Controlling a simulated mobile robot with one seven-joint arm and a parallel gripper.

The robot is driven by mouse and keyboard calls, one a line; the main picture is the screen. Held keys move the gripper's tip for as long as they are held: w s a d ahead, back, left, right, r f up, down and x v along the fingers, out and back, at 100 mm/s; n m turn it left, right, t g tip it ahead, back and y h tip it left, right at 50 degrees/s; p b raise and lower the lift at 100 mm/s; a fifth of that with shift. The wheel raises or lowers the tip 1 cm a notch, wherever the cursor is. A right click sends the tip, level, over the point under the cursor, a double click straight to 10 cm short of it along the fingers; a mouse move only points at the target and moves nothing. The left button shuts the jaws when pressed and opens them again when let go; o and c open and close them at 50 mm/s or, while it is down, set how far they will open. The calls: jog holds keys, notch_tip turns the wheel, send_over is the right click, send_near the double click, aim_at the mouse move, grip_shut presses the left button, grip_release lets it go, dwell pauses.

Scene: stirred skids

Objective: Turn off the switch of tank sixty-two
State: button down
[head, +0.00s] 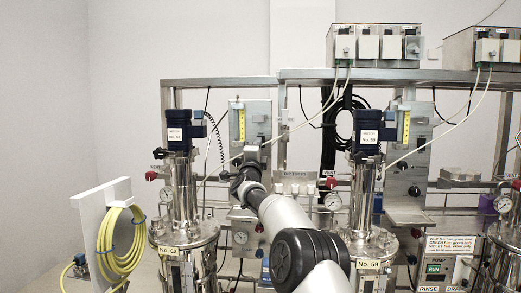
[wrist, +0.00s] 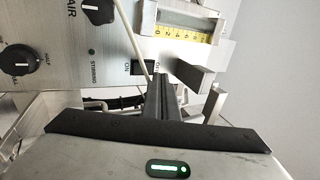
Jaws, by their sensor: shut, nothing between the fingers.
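Tank sixty-two (head: 184,236) is the steel vessel at left centre in the head view, with a "No. 62" label (head: 168,251) and a dark blue motor above it (head: 178,130). Beside it is a steel panel (head: 262,112) with a yellow-scaled flow meter. In the wrist view, a dark switch (wrist: 141,68) sits on a panel marked "STIRRING", with "ON" on its left; the marking on its right is partly hidden. My gripper (wrist: 160,80) is shut and empty, its tips right by the switch; I cannot tell whether they touch. The switch's position is unclear.
The wrist view also shows two black knobs (wrist: 98,10) (wrist: 18,60), a pale tube (wrist: 132,38) across the panel, and the flow meter (wrist: 185,22). In the head view, a yellow hose coil (head: 122,240) hangs at left, and tank fifty-nine (head: 372,246) stands right of my arm.

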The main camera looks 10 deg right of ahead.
jog(key=s+b, duration=0.1)
jog(key=b, duration=0.1)
jog(key=s+a+b, duration=0.1)
jog(key=s+b, duration=0.1)
jog(key=shift+s, duration=0.3)
dwell(0.3)
